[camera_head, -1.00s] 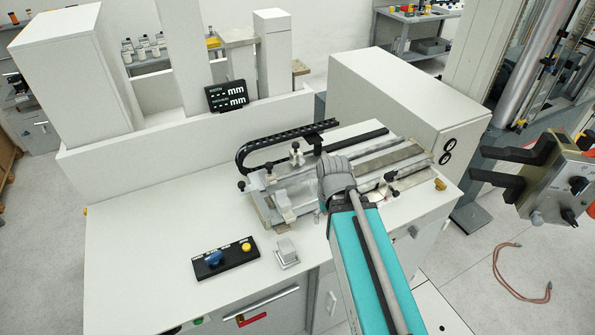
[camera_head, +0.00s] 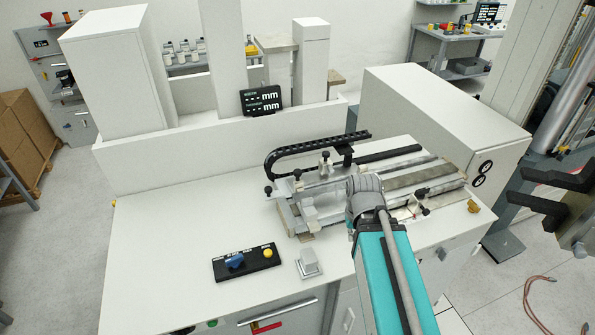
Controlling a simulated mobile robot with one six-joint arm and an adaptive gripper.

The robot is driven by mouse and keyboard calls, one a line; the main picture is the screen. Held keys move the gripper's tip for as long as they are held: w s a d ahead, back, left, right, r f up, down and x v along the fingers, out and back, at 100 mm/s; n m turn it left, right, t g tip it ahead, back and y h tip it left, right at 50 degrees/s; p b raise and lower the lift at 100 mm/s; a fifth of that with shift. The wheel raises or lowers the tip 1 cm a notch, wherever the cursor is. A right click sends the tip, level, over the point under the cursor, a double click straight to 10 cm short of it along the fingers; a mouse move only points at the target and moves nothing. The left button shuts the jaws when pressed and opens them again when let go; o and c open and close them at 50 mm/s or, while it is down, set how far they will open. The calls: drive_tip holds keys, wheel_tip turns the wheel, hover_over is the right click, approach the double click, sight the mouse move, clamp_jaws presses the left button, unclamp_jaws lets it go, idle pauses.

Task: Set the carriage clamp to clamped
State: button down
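The measuring carriage (camera_head: 308,207) is a light metal assembly on the bench, at the left end of a set of rails (camera_head: 405,178). Small black knobs stand on it, one at its back (camera_head: 324,158), one at its upper left (camera_head: 297,174) and one at its left end. I cannot tell which of these is the carriage clamp or how it is set. My arm's teal link and grey wrist reach over the carriage's right side and hide part of it. My gripper's fingers do not show; the wrist covers that spot.
A black panel (camera_head: 247,262) with blue and yellow knobs and a grey block (camera_head: 308,262) lie on the bench front (camera_head: 160,255). A black cable chain (camera_head: 310,147) curves behind the carriage. A white cabinet (camera_head: 430,110) stands right. The bench's left part is clear.

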wheel_tip(320, 180, down, 15)
drive_tip(key=b, duration=1.3)
drive_tip(key=shift+b, duration=0.4)
drive_tip(key=shift+s, duration=0.15)
